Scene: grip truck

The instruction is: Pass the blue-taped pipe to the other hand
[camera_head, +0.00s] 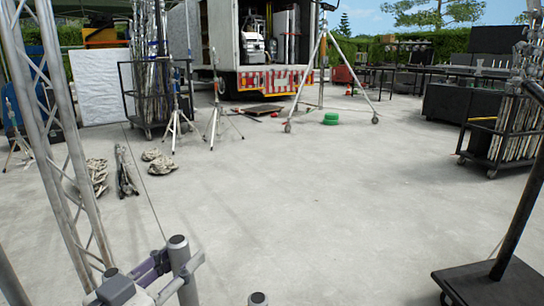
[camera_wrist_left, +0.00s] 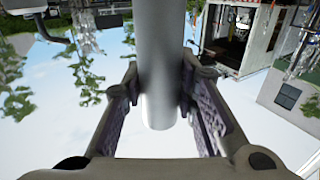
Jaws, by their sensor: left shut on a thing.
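My left gripper (camera_head: 158,272) is at the bottom of the head view, left of centre, with purple inner pads. A grey upright pipe (camera_head: 184,268) with a dark round end stands at it. In the left wrist view, the gripper (camera_wrist_left: 158,85) has its two fingers on either side of a smooth grey pipe (camera_wrist_left: 157,40), shut on it. No blue tape shows on the visible part of the pipe, so I cannot tell if it is the taped one. My right gripper is not in view.
A lattice truss (camera_head: 62,130) rises close on the left. A wheeled stand base (camera_head: 490,283) is at the lower right. Carts of poles (camera_head: 505,130), tripods (camera_head: 318,75) and a truck (camera_head: 262,45) stand farther back. The middle concrete floor is clear.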

